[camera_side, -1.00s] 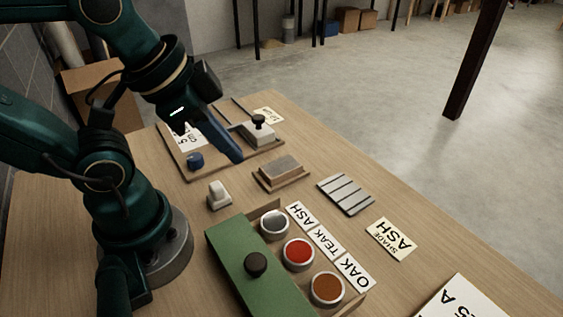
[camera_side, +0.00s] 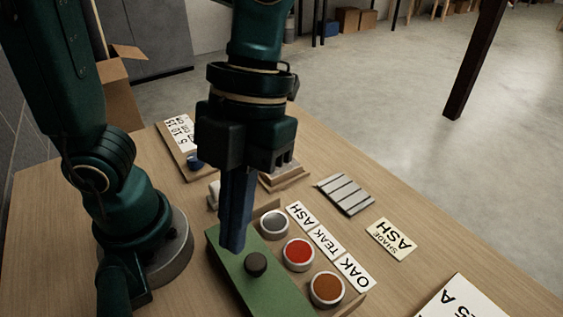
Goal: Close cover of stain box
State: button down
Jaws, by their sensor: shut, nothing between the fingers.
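The stain box stands at the front middle of the table, with a green cover (camera_side: 268,286) that has a round dark knob (camera_side: 255,264). The cover sits toward the left, and three round pots show uncovered beside it: a grey one (camera_side: 274,224), a red one (camera_side: 299,254) and a brown one (camera_side: 327,288). Cards reading ASH, TEAK and OAK (camera_side: 326,243) lie along the box's right side. My gripper (camera_side: 233,248) points down with its blue fingers shut and empty, just behind the knob, over the cover's far end. Whether the tips touch the cover I cannot tell.
A slatted grey panel (camera_side: 346,194) and a SHADE ASH card (camera_side: 391,239) lie to the right. A wooden block (camera_side: 285,176) and a white item (camera_side: 213,194) are partly hidden behind my gripper. A board with a card (camera_side: 181,133) lies at the back left.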

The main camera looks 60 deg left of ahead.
aim_at(249, 285)
jog(key=x, duration=1)
jog(key=shift+s+f, duration=0.15)
jog(key=shift+s, duration=0.1)
jog(key=w, duration=0.1)
jog(key=w+a, duration=0.1)
jog(key=shift+w+a, duration=0.1)
jog(key=shift+w, duration=0.25)
jog(key=shift+w+a, duration=0.3)
jog(key=shift+w, duration=0.25)
jog(key=w, duration=0.8)
jog(key=shift+w, duration=0.2)
